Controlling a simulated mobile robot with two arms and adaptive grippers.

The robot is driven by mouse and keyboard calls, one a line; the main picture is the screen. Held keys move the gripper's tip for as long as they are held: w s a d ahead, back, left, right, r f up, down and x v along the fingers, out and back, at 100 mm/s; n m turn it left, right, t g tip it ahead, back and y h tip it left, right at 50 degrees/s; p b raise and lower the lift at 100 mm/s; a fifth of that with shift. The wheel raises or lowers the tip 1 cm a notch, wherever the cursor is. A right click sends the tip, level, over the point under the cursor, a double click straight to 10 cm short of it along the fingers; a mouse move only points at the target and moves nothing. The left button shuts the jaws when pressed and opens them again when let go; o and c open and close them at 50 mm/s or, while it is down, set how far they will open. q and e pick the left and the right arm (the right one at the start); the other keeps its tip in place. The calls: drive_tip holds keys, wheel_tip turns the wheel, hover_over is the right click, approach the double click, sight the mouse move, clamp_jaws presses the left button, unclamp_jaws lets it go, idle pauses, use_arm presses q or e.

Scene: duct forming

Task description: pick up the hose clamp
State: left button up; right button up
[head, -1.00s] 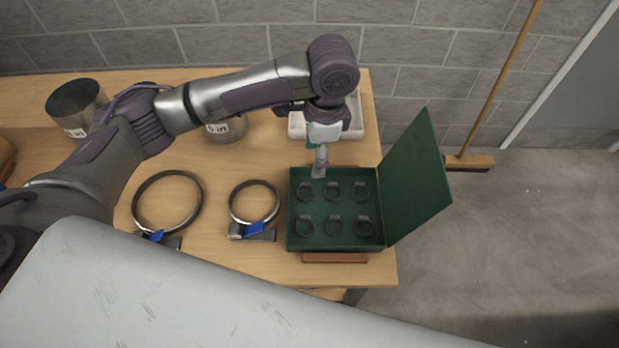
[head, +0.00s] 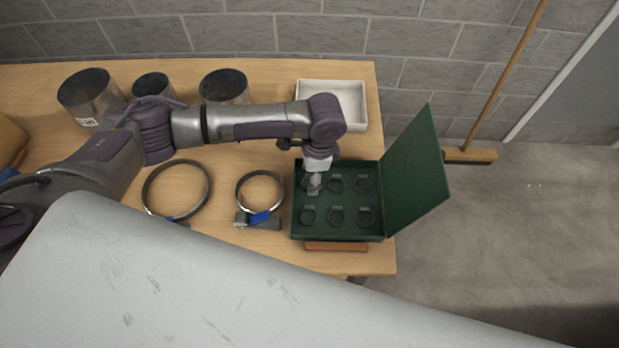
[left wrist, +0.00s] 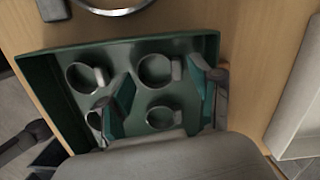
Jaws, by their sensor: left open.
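My left gripper (head: 314,188) is over the case's back left corner, pointing down, and partly hides the clamp there. In the left wrist view the fingers of my left gripper (left wrist: 165,95) are apart, with small clamps between and beside them, such as one near the case wall (left wrist: 154,72). No clamp is visibly gripped. Whether the fingertips touch a clamp I cannot tell. My right gripper is not in view.
Two larger ring clamps, a medium one (head: 239,190) and a big one (head: 147,199), lie on the wooden table (head: 230,248). Metal duct pieces (head: 224,88) stand behind. A white tray (head: 360,108) is at the back right. The case's lid (head: 416,178) stands open on the right.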

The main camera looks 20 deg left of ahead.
use_arm(q)
drive_tip(key=shift+f, duration=0.4)
drive_tip(key=shift+c, duration=0.2)
drive_tip(key=c, duration=0.6)
